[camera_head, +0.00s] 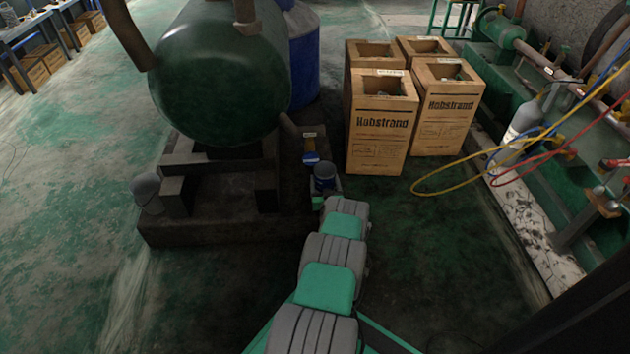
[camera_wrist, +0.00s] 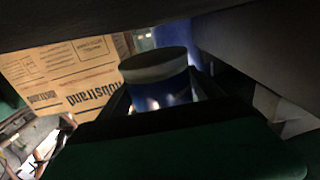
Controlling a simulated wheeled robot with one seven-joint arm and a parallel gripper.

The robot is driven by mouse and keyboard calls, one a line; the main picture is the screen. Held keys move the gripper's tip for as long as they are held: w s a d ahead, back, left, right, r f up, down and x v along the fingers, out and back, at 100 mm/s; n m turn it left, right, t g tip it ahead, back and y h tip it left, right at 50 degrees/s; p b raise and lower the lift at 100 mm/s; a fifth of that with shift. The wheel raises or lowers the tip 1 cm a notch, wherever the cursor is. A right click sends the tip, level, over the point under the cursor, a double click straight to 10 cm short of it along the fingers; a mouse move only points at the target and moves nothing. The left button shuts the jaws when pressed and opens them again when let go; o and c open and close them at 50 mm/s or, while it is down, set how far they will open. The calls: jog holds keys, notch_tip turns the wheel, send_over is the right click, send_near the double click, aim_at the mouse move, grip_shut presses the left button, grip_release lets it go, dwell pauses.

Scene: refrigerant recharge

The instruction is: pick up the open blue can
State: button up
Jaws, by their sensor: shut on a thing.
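The blue can (camera_head: 324,172) stands upright at the far end of my arm in the head view, by the right edge of the dark plinth. Its round top looks dark grey. In the wrist view the blue can (camera_wrist: 160,92) shows a grey upper rim and a shiny blue side, with dark fingers on both sides of it. My gripper (camera_wrist: 162,102) is shut on the can. My wrist and gripper hide its lower part, so I cannot tell whether it touches the surface below.
A dark green tank (camera_head: 215,80) rests on the plinth (camera_head: 200,232) to the left. A small blue item (camera_head: 311,157) sits just behind the can. Cardboard boxes (camera_head: 378,130) stand behind right. Yellow and red hoses (camera_head: 450,165) loop at right. Floor between them is clear.

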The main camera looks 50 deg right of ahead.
jog(key=s+d, duration=0.8)
jog(key=s, duration=0.1)
jog(key=shift+s+b, duration=0.15)
jog(key=shift+b, duration=0.15)
jog(key=shift+d+r, duration=0.1)
jog(key=shift+d, duration=0.05)
dwell(0.7)
